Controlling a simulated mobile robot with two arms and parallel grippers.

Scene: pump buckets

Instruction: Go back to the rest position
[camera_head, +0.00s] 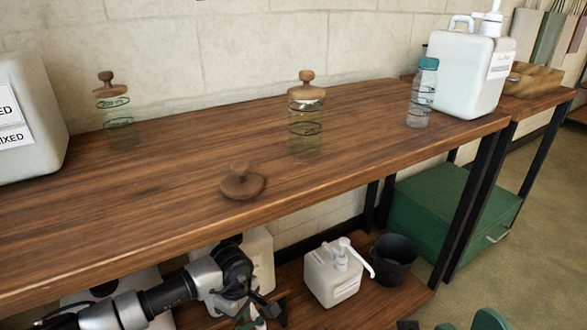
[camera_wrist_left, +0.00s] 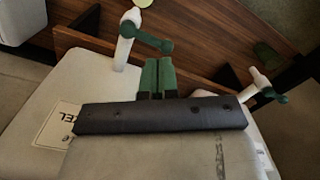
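My left arm comes in from the lower left in the head view. My left gripper (camera_head: 262,312) is low, in front of the lower shelf, among white pump containers. In the left wrist view its two green fingers (camera_wrist_left: 157,76) lie side by side, shut, with nothing visible between them. A white container (camera_wrist_left: 190,150) fills the lower part of that view, with white pump spouts (camera_wrist_left: 125,42) near the gripper. Green shapes (camera_head: 488,319) at the bottom right edge of the head view may be my right gripper; they are mostly cut off.
The wooden tabletop (camera_head: 130,215) holds glass jars (camera_head: 306,125), a loose wooden lid (camera_head: 242,183), a bottle (camera_head: 422,95) and white canisters (camera_head: 465,75). Below stand a white pump canister (camera_head: 333,275) and a dark bucket (camera_head: 393,262). A green box (camera_head: 450,205) stands at the right.

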